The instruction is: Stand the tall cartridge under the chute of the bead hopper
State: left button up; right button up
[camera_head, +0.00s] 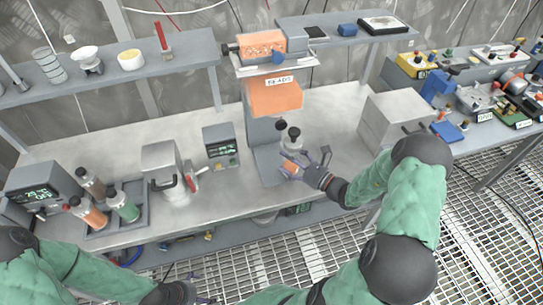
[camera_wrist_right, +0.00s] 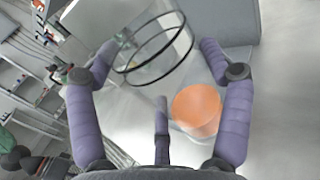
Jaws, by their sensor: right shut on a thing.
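The bead hopper (camera_head: 275,97), with orange beads on top and an orange front panel, stands at the bench's middle on a grey base (camera_head: 268,166). My right gripper (camera_head: 297,171) is at the right of this base, low under the hopper, shut on the cartridge. An orange part (camera_head: 291,167) shows between its fingers. In the right wrist view, a clear cylinder with black rings (camera_wrist_right: 150,45) and an orange round part (camera_wrist_right: 196,110) lie between the purple fingers. Whether the cartridge touches the base is unclear. My left gripper (camera_head: 202,288) is open and empty at the bottom edge.
Two dark-knobbed items (camera_head: 290,138) stand close behind my right gripper. A tray (camera_head: 140,216) holds several bottles. A grey box (camera_head: 395,120) stands to the right.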

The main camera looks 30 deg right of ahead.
jog(key=w+a+f+b, duration=0.1)
jog(key=w, duration=0.1)
jog(key=w+f+b, duration=0.1)
jog(key=w, duration=0.2)
jog(key=w+a+f+b, duration=0.1)
jog(key=w, duration=0.1)
jog(key=shift+w+a+f, duration=0.2)
jog(key=shift+a+f, duration=0.1)
jog(key=shift+a, duration=0.05)
jog(key=shift+r, duration=0.1)
jog(key=o, duration=1.4)
jog(key=shift+f, duration=0.2)
